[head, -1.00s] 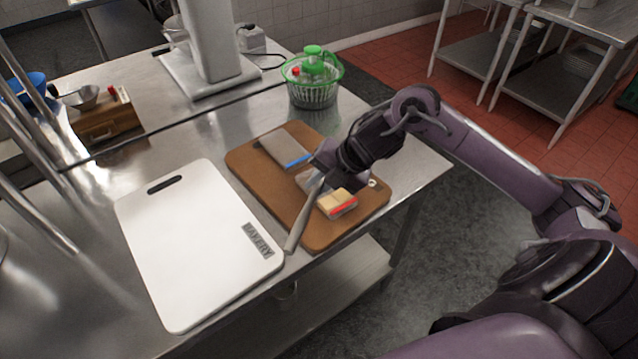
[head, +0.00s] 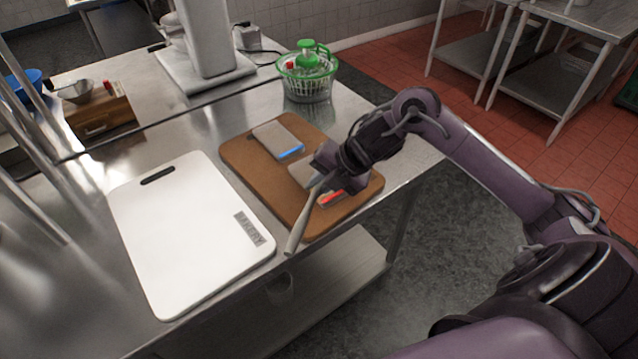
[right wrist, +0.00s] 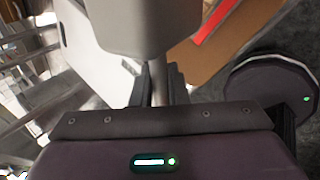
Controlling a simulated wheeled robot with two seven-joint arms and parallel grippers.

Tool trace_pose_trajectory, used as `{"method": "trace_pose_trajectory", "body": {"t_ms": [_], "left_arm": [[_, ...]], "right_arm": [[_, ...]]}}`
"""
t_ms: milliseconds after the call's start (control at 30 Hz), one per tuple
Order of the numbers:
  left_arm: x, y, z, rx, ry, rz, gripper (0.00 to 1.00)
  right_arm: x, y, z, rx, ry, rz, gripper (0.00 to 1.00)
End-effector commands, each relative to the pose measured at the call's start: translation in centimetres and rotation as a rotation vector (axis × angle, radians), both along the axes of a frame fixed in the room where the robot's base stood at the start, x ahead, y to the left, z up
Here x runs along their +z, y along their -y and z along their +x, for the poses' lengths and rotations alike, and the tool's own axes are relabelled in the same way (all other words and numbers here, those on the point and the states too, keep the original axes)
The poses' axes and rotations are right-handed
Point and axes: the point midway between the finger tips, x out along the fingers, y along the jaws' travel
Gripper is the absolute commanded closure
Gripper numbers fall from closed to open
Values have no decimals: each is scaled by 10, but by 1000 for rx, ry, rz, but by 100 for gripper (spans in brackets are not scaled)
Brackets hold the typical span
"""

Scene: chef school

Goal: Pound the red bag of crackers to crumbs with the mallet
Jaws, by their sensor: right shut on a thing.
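The red bag of crackers (head: 331,198) lies on the brown board near its front right edge. My right gripper and wrist hide much of it; its red strip also shows in the right wrist view (right wrist: 213,24). My right gripper (head: 326,177) is shut on the handle of the mallet (head: 304,220). The handle slants down and left past the board's edge. In the right wrist view the mallet's grey block head (right wrist: 145,22) is just beyond the fingers (right wrist: 157,88). I cannot tell whether the mallet touches the bag. My left gripper is out of view.
A grey packet with a blue strip (head: 277,139) lies on the back of the brown board (head: 244,157). A white cutting board (head: 185,235) lies to its left. A green salad spinner (head: 307,78) stands behind. A wooden box (head: 100,115) is at the back left.

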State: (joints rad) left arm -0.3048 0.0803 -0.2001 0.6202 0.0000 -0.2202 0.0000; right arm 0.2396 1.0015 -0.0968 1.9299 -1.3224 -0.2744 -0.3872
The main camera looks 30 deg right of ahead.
Motion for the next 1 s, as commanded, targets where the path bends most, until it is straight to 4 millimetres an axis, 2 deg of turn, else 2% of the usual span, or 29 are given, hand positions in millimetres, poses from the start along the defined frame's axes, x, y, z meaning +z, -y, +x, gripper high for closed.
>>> {"method": "trace_pose_trajectory", "body": {"t_ms": [100,300,367,600,833,1000], "left_arm": [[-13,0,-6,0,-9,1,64],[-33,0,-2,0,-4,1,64],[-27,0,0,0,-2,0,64],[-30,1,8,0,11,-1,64],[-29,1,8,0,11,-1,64],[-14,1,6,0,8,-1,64]], "right_arm": [[-13,0,0,0,2,0,100],[-38,0,0,0,2,0,100],[-32,0,1,0,2,0,100],[-37,0,0,-1,1,-1,100],[-37,0,-1,0,-3,0,100],[-20,0,0,1,-1,-2,100]]}}
